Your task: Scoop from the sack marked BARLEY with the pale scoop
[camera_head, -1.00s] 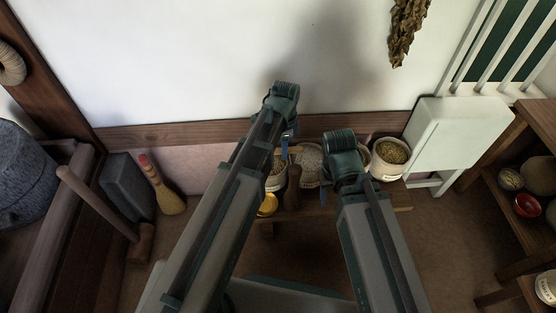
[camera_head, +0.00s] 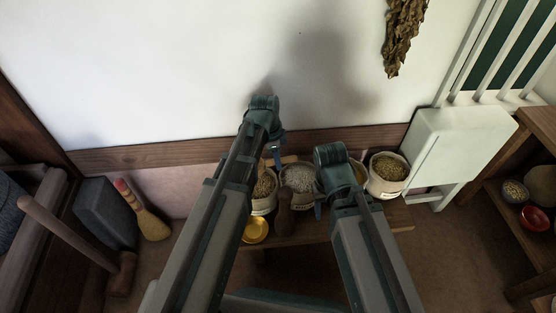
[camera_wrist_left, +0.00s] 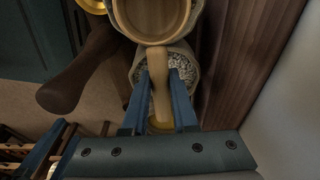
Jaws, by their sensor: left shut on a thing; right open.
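My left gripper (camera_wrist_left: 161,85) is shut on the handle of the pale scoop (camera_wrist_left: 158,98). The scoop's round bowl (camera_wrist_left: 150,20) shows at the top of the left wrist view, above a sack of whitish grain (camera_wrist_left: 140,75). In the head view my left gripper (camera_head: 276,152) and part of the pale scoop (camera_head: 284,160) are over the sacks by the wall. Sacks there hold brownish grain (camera_head: 264,187), whitish grain (camera_head: 298,179) and greenish-yellow grain (camera_head: 389,168); another is partly hidden by my right arm. I cannot read BARLEY on any label. My right gripper (camera_head: 320,205) is open, mostly hidden by its wrist.
A dark wooden scoop or handle (camera_head: 284,215) and a yellow bowl (camera_head: 255,230) are at the front of the low bench (camera_head: 385,218). A white folded panel (camera_head: 465,150) stands right of the sacks. A shelf with bowls (camera_head: 520,245) is at far right; a brush (camera_head: 148,215) is left.

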